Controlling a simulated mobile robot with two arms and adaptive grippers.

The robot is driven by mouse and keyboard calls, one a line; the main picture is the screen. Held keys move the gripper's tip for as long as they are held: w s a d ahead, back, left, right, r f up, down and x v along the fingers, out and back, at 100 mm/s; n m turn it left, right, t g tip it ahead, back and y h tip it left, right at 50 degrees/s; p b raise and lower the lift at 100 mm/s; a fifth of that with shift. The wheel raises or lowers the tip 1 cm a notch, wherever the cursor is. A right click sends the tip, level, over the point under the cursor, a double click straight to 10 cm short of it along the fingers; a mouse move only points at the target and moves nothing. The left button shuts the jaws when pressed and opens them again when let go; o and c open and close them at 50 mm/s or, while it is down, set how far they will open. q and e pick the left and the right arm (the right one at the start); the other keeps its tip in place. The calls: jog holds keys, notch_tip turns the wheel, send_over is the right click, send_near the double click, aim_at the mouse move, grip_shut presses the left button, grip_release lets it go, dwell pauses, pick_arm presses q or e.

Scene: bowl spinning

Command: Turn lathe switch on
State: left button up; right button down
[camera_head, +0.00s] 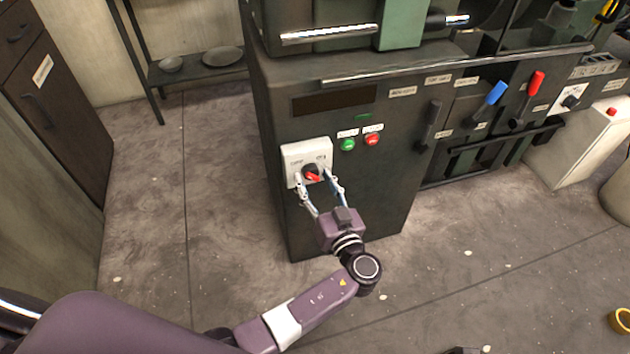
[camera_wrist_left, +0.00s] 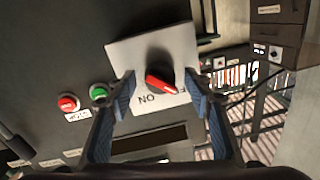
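The lathe switch is a black rotary knob with a red pointer (camera_head: 312,175) on a white plate (camera_head: 291,154) at the front of the dark lathe cabinet (camera_head: 370,200). In the left wrist view the red pointer (camera_wrist_left: 160,84) lies at a slant, with "ON" lettering beside it on the white plate (camera_wrist_left: 185,45). My left gripper (camera_head: 318,181) is open, its two fingers on either side of the knob. In the left wrist view its blue-padded fingertips (camera_wrist_left: 165,94) stand apart with the knob between them, and a gap shows on each side.
A green button (camera_head: 348,144) and a red button (camera_head: 372,139) sit right of the plate. Blue (camera_head: 496,92) and red (camera_head: 536,83) handled levers stand farther right. A shelf with bowls (camera_head: 222,57) is at the back left. The floor left of the cabinet is clear.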

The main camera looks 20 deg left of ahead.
pick_arm(q)
jog(key=c, duration=1.1)
jog(key=shift+o, duration=0.2)
pick_arm(e)
jog(key=shift+s+f, duration=0.1)
pick_arm(q)
jog(key=shift+f, duration=0.1)
pick_arm(e)
notch_tip(320, 180, up, 4)
pick_arm(q)
jog(key=m, duration=0.8)
jog(key=m+t, duration=0.1)
jog(key=m, duration=0.7)
jog(key=shift+s+a+m, duration=0.15)
jog(key=shift+m, duration=0.25)
jog(key=shift+m+p, duration=0.45)
jog(key=shift+m, duration=0.65)
pick_arm(e)
notch_tip(320, 180, down, 7)
jog(key=shift+w, duration=0.3)
jog(key=shift+a, duration=0.1)
